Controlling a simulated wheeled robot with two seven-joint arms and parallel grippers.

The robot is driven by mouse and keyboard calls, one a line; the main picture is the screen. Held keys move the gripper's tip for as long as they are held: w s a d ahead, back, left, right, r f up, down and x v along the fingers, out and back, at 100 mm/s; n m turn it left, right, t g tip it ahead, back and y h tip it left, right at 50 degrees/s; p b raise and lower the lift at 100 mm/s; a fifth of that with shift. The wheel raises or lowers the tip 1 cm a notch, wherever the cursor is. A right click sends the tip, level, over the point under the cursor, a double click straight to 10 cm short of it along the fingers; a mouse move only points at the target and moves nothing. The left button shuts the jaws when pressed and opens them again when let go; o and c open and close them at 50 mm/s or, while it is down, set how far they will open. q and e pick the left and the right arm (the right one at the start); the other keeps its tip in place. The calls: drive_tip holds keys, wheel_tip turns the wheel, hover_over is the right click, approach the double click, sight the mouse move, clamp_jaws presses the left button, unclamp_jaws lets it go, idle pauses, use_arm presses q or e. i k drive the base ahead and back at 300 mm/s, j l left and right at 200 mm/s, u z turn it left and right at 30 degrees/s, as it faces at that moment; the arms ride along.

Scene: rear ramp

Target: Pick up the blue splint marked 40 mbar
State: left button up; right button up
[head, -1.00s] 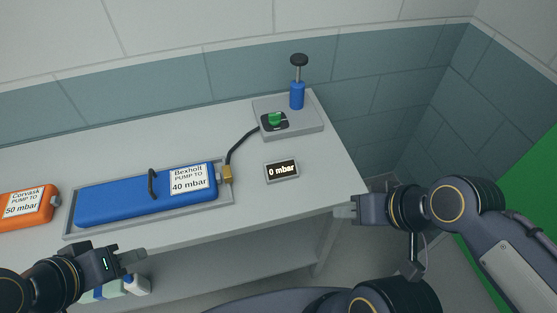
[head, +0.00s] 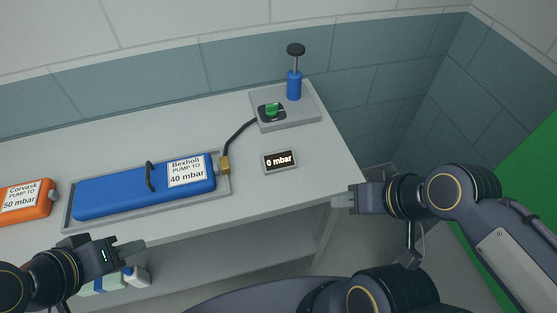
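The blue splint (head: 113,196) lies in a shallow grey tray (head: 226,188) on the bench. Its white label reads "Bexholt PUMP TO 40 mbar", and a black handle (head: 150,176) stands up from its top. A brass fitting (head: 224,164) at its right end joins a black hose (head: 236,136). My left gripper (head: 134,247) is in front of the bench edge, below the splint in the picture and apart from it. My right gripper (head: 344,199) is by the bench's right front corner, far from the splint. Both look empty; their finger gaps are not clear.
An orange splint (head: 27,211) marked "Corvask PUMP TO 50 mbar" lies at the left. A display (head: 280,161) reads "0 mbar". Items sit on the lower shelf.

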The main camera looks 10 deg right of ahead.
sight(151, 185)
drive_tip(key=i+j, duration=0.1)
drive_tip(key=j, duration=0.45)
drive_tip(key=i+j, duration=0.1)
drive_tip(key=j, duration=0.45)
drive_tip(key=i+j, duration=0.1)
drive_tip(key=j, duration=0.45)
